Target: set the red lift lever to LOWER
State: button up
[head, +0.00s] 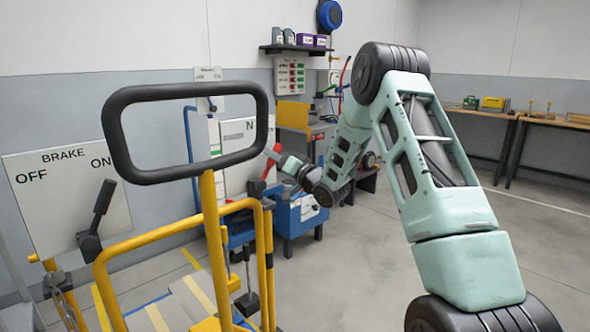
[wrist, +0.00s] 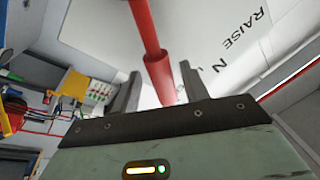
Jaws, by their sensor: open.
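The red lift lever (wrist: 158,72) shows in the wrist view as a red rod coming down from the top edge. Its lower, thicker part lies between the two fingers of my gripper (wrist: 160,90), which are open around it with gaps at the sides. In the head view, a bit of the red lever (head: 269,166) shows beside my gripper (head: 272,155); the rest is hard to make out. Behind it is the white lever plate (wrist: 222,50), with RAISE and N readable. LOWER cannot be read in either view. The plate also shows in the head view (head: 236,150), partly behind a black handle loop.
A yellow-framed cart (head: 212,215) with a black handle loop (head: 190,88) stands in front. The brake board (head: 65,195) with a black lever (head: 98,215) is at left. A blue cabinet (head: 298,215) stands below my gripper. Floor at right is clear.

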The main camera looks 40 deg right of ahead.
jog(key=v, duration=1.6)
jog(key=shift+s, duration=0.3)
jog(key=shift+d, duration=0.1)
